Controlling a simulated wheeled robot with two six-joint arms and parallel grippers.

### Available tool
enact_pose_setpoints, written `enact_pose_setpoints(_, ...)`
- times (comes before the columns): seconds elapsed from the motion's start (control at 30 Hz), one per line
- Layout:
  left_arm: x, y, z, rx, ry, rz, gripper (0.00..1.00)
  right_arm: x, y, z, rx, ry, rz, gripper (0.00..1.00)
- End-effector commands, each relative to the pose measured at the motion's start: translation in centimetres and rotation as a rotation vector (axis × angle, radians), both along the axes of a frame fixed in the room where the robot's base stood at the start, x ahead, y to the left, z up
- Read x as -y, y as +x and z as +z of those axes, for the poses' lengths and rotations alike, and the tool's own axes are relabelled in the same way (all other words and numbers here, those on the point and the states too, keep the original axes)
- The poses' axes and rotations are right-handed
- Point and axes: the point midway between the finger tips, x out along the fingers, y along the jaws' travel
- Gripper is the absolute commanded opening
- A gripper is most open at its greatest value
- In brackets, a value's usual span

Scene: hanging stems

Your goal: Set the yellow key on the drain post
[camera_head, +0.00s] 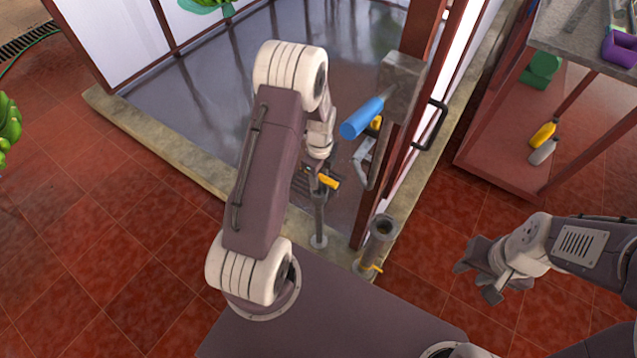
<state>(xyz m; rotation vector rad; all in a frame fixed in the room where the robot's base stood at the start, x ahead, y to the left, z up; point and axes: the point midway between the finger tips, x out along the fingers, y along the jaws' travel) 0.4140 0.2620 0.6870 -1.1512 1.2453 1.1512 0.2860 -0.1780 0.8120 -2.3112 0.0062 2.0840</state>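A yellow bar-like piece, which looks like the yellow key (329,181), is at the top of a slim grey post (319,216) with a round foot, just inside the low sill. I take this post for the drain post. My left gripper (312,180) reaches down beside the yellow piece at the post top. The fingers are small and partly hidden, so I cannot tell whether they hold it or whether it touches the post. My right gripper (476,273) is open and empty over the red tiles at right, well away from the post.
A thicker grey pipe (381,240) with a yellow lever stands on the sill (170,143) to the right. A shelf (520,130) with bottles stands at right.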

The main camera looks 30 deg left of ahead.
Motion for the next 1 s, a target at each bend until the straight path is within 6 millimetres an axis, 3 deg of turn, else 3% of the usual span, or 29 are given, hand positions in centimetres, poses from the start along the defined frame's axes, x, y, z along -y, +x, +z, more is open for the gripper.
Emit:
enact_pose_setpoints(0.23, 0.0, 0.0, 0.0, 0.000, 0.000, 0.000, 0.40, 0.0, 0.0, 0.2, 0.000, 0.000, 0.000, 0.36)
enact_pose_setpoints(0.4, 0.0, 0.0, 0.0, 0.000, 0.000, 0.000, 0.00, 0.0, 0.0, 0.2, 0.000, 0.000, 0.000, 0.36)
enact_pose_setpoints(1.0, 0.0, 0.0, 1.9, 0.001, 0.000, 0.000, 0.00, 0.0, 0.0, 2.0, 0.000, 0.000, 0.000, 0.36)
